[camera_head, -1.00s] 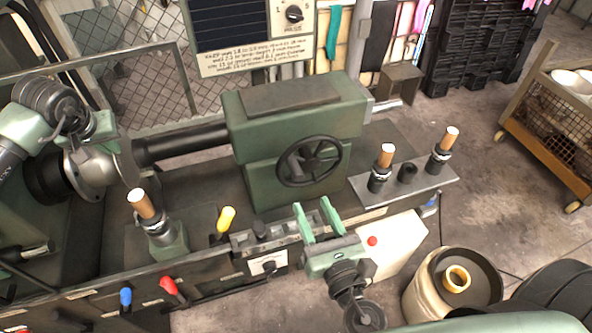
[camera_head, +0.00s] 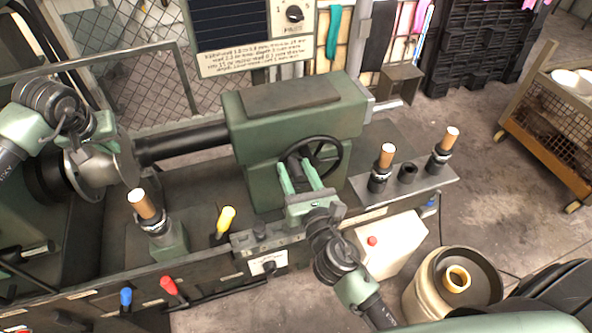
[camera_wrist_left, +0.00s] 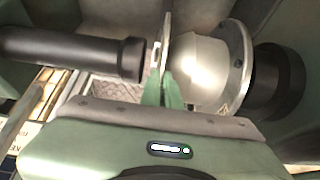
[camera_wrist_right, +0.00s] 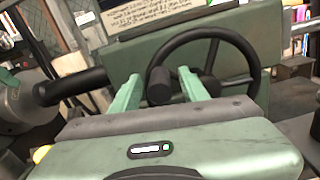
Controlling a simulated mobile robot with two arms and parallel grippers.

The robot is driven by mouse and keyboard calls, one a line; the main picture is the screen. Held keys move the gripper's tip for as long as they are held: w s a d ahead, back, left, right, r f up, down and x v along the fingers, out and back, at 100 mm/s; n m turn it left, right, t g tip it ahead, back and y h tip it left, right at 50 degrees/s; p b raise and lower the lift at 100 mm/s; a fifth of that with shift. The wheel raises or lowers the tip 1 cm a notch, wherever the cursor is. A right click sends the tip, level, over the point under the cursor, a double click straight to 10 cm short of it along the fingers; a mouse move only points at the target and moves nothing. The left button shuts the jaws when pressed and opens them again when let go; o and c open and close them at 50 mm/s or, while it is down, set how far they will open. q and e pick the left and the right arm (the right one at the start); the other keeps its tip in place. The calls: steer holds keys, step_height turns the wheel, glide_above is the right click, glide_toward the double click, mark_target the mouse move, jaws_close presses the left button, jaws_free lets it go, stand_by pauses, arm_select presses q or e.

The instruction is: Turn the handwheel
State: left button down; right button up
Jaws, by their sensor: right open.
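The black handwheel (camera_head: 340,158) is on the front of the green tailstock. It also shows in the right wrist view (camera_wrist_right: 256,66). My right gripper (camera_head: 296,165) is open in front of the wheel's left part. In the right wrist view its fingers (camera_wrist_right: 160,76) stand on either side of the wheel's black handle (camera_wrist_right: 158,87), apart from each other; contact cannot be told. My left gripper's fingers (camera_wrist_left: 161,80) are close together at the edge of a thin metal disc (camera_wrist_left: 163,42), beside a silver bowl form (camera_wrist_left: 200,70). Whether they grip the disc is unclear.
A black shaft (camera_head: 185,143) runs from the tailstock (camera_head: 262,170) to the spindle side. Wooden-handled tools (camera_head: 386,158) stand right of the wheel, and another (camera_head: 142,205) stands left. A yellow lever (camera_head: 225,219) and a white box (camera_head: 398,245) are near my right arm.

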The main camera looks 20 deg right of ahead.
jaws_close()
stand_by(1.4)
